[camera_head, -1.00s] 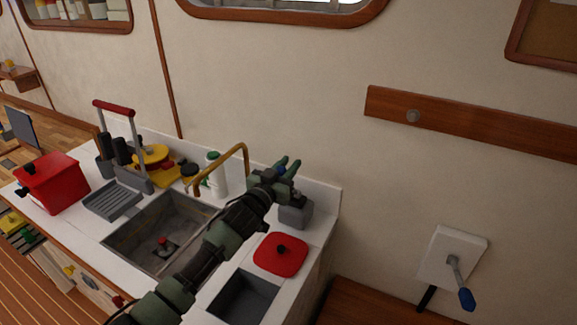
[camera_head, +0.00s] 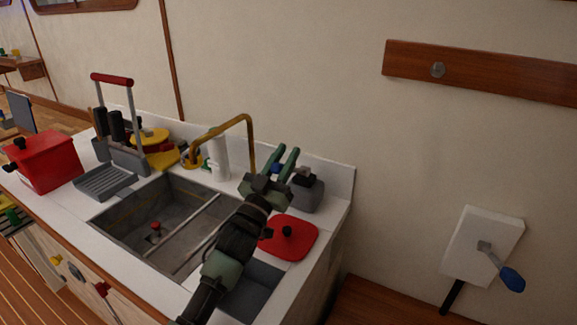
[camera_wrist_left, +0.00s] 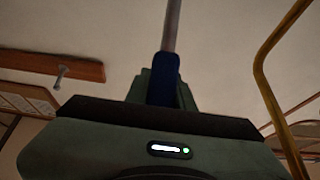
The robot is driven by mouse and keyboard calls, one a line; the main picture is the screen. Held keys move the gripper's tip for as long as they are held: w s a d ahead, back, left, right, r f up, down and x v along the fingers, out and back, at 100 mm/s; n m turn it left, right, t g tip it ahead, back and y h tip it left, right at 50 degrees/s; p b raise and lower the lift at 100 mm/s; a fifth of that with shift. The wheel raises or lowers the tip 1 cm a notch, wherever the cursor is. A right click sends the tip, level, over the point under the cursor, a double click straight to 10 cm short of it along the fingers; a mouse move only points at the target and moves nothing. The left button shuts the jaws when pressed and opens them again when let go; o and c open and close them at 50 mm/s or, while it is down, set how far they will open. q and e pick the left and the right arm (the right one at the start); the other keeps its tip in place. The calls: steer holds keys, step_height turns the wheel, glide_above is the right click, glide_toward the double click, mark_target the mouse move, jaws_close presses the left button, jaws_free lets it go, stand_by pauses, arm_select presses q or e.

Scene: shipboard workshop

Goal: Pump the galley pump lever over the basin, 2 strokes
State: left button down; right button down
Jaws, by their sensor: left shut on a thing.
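My left gripper (camera_head: 281,167) is beside the grey pump body (camera_head: 306,193) at the back right of the counter. It is shut on the pump lever's blue grip (camera_head: 277,168), which the fingers mostly hide in the head view. In the left wrist view the blue grip (camera_wrist_left: 163,80) sits between the fingers, with a grey rod (camera_wrist_left: 172,25) running up from it. The brass spout (camera_head: 222,127) arches at the back of the grey basin (camera_head: 125,240), left of my gripper. My right gripper is in neither view.
A red lid (camera_head: 289,238) lies close to the pump. A white bottle (camera_head: 219,155) stands behind the basin, a red pot (camera_head: 47,165) at the far left. A red-handled rack (camera_head: 112,80) stands at the back. Another blue-handled lever (camera_head: 511,279) is on a wall plate at right.

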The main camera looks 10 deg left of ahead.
arm_select(q)
steer(key=shift+s+f+b, duration=0.15)
steer(key=shift+f+b, duration=0.15)
steer(key=shift+f, duration=0.05)
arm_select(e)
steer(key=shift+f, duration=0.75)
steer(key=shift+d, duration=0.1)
arm_select(q)
steer(key=c, duration=1.2)
jaws_free()
steer(key=shift+r, duration=0.1)
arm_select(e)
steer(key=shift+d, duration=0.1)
arm_select(q)
steer(key=shift+s+a, duration=0.1)
steer(key=b+v, duration=0.1)
steer(key=v, duration=0.6)
steer(key=shift+s+f, duration=0.2)
steer(key=shift+f, duration=0.1)
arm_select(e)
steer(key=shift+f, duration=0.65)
